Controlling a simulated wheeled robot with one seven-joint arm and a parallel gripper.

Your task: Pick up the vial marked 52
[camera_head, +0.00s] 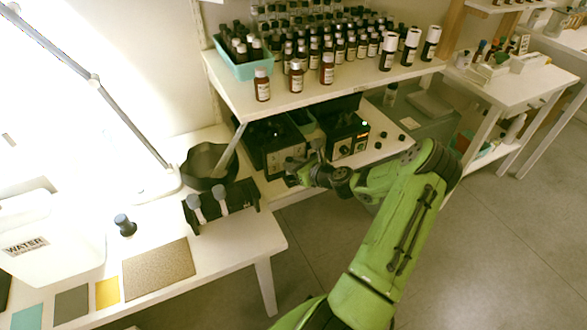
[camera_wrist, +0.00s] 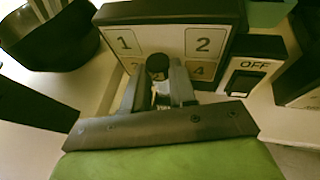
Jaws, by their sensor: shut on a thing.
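My gripper (camera_head: 297,172) is low in front of the black boxes under the bottle shelf. In the head view the held vial is too small to make out.
Rows of brown bottles (camera_head: 327,68) and a teal tray (camera_head: 237,68) fill the shelf above. A black bowl (camera_head: 207,165) is left of my gripper. A dark rack (camera_head: 236,207) with grey-capped items is on the near table. An OFF switch (camera_wrist: 248,80) is close right.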

